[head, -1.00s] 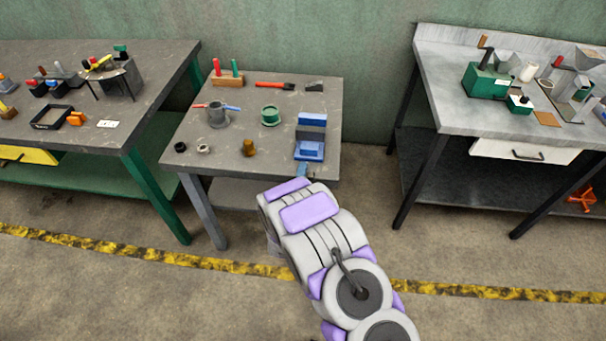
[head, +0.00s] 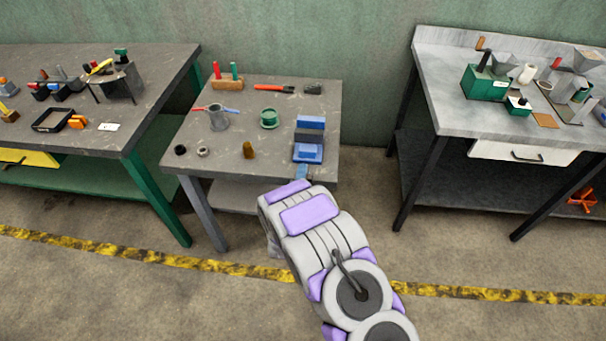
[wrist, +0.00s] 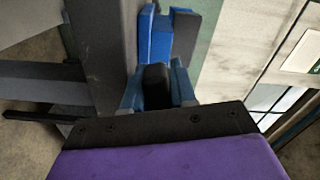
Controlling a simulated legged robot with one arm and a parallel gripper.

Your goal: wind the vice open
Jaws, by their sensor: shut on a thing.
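The blue and grey vice (head: 309,151) stands at the front right of the middle table, and its blue jaw part also shows in the wrist view (wrist: 160,38).
On the middle table (head: 220,176) are a grey mug-like pot (head: 217,118), a green ring (head: 268,117), a brass piece (head: 249,150) and a red-handled tool (head: 274,89). Other benches stand left and right. The floor in front is clear.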

